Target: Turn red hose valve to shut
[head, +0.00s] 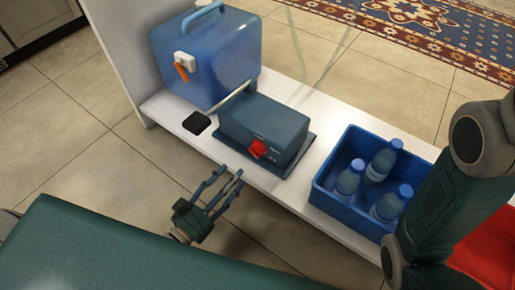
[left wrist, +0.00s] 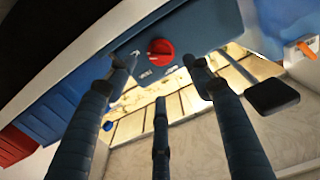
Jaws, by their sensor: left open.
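The red valve (head: 258,148) is a small knob on the front of a dark grey-green box (head: 258,122) on the white shelf. In the left wrist view the red knob (left wrist: 160,52) shows round, with white markings beside it on the panel. My left gripper (head: 231,173) is open and empty, in front of the shelf and left of the knob in the head view. In the left wrist view its spread fingers (left wrist: 160,66) point toward the knob, and I see no contact. My right gripper is out of view; only my right arm shows at the right.
A blue container (head: 215,62) with an orange tap (head: 182,72) stands at the left of the white shelf (head: 160,112). A black pad (head: 196,123) lies before it. A blue crate (head: 322,203) with bottles (head: 384,160) stands right of the box. A pale pipe (head: 232,98) rises from the box.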

